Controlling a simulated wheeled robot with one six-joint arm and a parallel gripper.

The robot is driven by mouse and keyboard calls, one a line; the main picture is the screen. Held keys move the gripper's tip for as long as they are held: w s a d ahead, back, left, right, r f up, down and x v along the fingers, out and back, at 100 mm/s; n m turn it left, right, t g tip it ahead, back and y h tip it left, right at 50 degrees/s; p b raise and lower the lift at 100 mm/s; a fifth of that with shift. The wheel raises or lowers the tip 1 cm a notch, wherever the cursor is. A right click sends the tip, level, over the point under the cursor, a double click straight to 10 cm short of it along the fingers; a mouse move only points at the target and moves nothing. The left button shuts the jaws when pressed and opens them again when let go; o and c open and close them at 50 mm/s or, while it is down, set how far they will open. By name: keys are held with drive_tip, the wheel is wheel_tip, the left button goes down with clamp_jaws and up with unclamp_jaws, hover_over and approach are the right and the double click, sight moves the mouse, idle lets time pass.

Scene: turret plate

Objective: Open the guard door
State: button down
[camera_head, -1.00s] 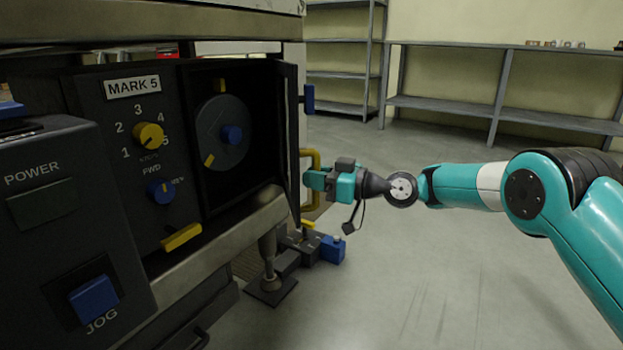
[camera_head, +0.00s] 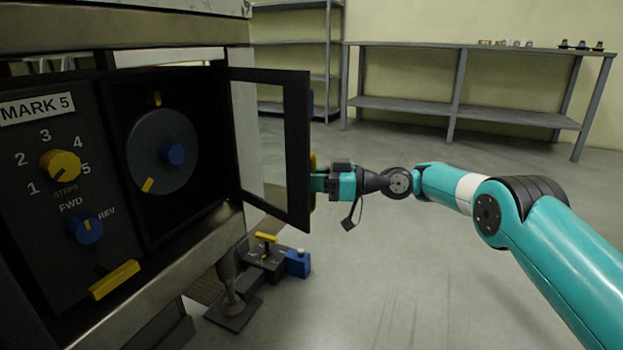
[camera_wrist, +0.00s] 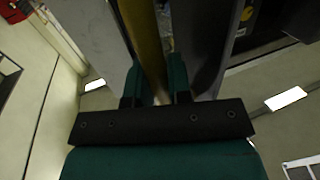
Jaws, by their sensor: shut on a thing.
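The guard door (camera_head: 297,150) is a black frame with a clear pane. It stands swung out from the cabinet front, hinged beside the turret opening. Its yellow handle (camera_head: 313,162) is mostly hidden behind the frame in the head view. In the wrist view the yellow handle bar (camera_wrist: 148,50) runs between the two teal fingers. My gripper (camera_head: 318,182) is shut on this handle at the door's outer side. Inside the opening is a dark round turret plate (camera_head: 163,130) with a blue hub and yellow marks.
A panel with a yellow steps knob (camera_head: 61,165), a blue FWD/REV knob (camera_head: 86,229) and a yellow lever (camera_head: 114,280) is left of the opening. A low fixture with a blue block (camera_head: 297,263) sits below the door. Open floor lies to the right, with shelves (camera_head: 470,110) behind.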

drive_tip(key=shift+w, duration=0.15)
idle(0.3)
drive_tip(key=c, duration=1.1)
unclamp_jaws()
drive_tip(key=shift+d, duration=0.15)
